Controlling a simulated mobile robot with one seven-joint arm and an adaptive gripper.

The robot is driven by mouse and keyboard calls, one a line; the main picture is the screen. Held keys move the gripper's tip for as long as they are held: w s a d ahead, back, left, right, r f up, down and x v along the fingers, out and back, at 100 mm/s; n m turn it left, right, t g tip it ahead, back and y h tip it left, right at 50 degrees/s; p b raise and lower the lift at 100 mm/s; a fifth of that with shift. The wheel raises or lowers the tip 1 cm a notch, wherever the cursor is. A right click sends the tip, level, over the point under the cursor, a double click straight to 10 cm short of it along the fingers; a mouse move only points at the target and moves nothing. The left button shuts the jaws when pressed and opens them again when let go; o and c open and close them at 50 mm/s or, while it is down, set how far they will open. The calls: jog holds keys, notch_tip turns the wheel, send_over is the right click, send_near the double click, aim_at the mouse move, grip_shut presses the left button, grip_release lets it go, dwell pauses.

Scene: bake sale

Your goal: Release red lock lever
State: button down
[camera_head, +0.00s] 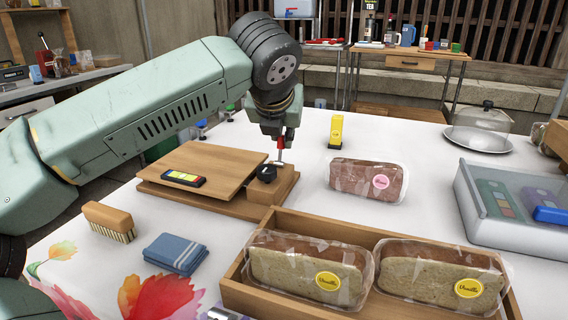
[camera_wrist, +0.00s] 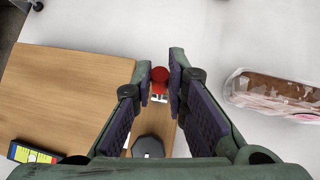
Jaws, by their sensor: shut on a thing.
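The red lock lever (camera_wrist: 160,74) shows in the wrist view between the fingertips of my gripper (camera_wrist: 158,80). My gripper is shut on the lever's red end. In the head view, the lever (camera_head: 281,141) stands up from a wooden block at the right end of a wooden board device (camera_head: 205,165). A dark knob (camera_head: 266,173) sits on the same block, in front of the lever. The knob also shows in the wrist view (camera_wrist: 148,147). My wrist comes down over the lever from above and partly hides its top.
A small card with coloured bars (camera_head: 183,179) lies on the board. A brush (camera_head: 109,222), a blue cloth (camera_head: 175,253), a wooden tray (camera_head: 235,293) with wrapped loaves, a pink-labelled loaf (camera_head: 368,180) and a yellow object (camera_head: 336,131) surround it. A clear bin (camera_head: 500,215) stands right.

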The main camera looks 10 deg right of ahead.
jog(key=t+b, duration=0.1)
jog(key=b, duration=0.2)
jog(key=s+t+h+b, duration=0.1)
jog(key=b, duration=0.2)
jog(key=shift+a+f, duration=0.35)
jog(key=shift+a, duration=0.05)
jog(key=shift+s+a+r+t+h+b, duration=0.1)
jog(key=shift+s+r+t+h+b, duration=0.25)
jog(key=shift+b, duration=0.8)
jog(key=c, duration=1.6)
grip_release()
jog(key=v, duration=1.2)
jog(key=shift+f, duration=0.1)
